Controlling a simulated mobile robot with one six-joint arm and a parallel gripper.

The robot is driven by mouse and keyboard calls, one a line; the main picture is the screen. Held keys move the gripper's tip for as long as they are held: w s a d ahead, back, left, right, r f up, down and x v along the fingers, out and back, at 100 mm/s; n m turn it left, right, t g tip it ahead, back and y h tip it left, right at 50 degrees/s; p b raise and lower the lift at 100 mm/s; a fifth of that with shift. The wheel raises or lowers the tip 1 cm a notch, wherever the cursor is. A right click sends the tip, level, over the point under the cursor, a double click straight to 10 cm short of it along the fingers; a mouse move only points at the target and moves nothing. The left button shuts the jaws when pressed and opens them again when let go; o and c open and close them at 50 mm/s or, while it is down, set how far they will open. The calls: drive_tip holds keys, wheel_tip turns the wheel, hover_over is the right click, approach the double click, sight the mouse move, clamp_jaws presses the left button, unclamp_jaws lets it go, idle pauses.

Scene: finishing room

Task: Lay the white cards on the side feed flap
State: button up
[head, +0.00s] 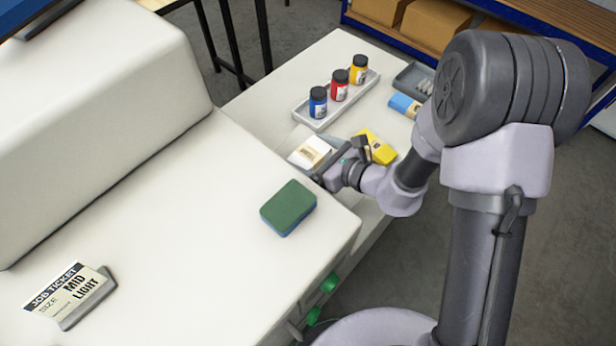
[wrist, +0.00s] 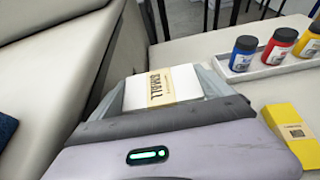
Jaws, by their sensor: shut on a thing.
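The white cards are a small white pack (head: 309,153) with a tan paper band. In the wrist view the band on the white cards (wrist: 187,82) reads "SMALL". My gripper (head: 318,158) is shut on the pack, with a grey finger along each side. In the wrist view my gripper (wrist: 168,88) holds the pack straight ahead, beside the white machine (head: 120,190). I cannot tell whether the pack touches the surface below. I cannot make out the side feed flap for certain; my gripper and arm hide part of the machine's right side.
A green and blue block (head: 288,208) and a job ticket (head: 70,292) reading "MID LIGHT" rest on the machine. On the white table, a tray (head: 328,113) holds blue, red and yellow jars.

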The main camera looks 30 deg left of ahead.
wheel_tip(320, 180, down, 9)
drive_tip(key=b, duration=0.2)
drive_tip(key=shift+s+r+b, duration=0.1)
drive_tip(key=shift+b, duration=0.2)
drive_tip(key=o, duration=1.4)
drive_tip(key=shift+c, duration=0.2)
drive_tip(key=shift+r, duration=0.15)
drive_tip(key=shift+d+r+p, duration=0.15)
drive_tip(key=shift+r+p, duration=0.2)
drive_tip(key=shift+p, duration=0.1)
drive_tip(key=p+v, duration=0.1)
drive_tip(key=v, duration=1)
drive_tip(key=shift+s+d+f+p, duration=0.1)
drive_tip(key=shift+s+d+p, duration=0.15)
drive_tip(key=shift+p, duration=0.15)
drive_tip(key=shift+d, duration=0.1)
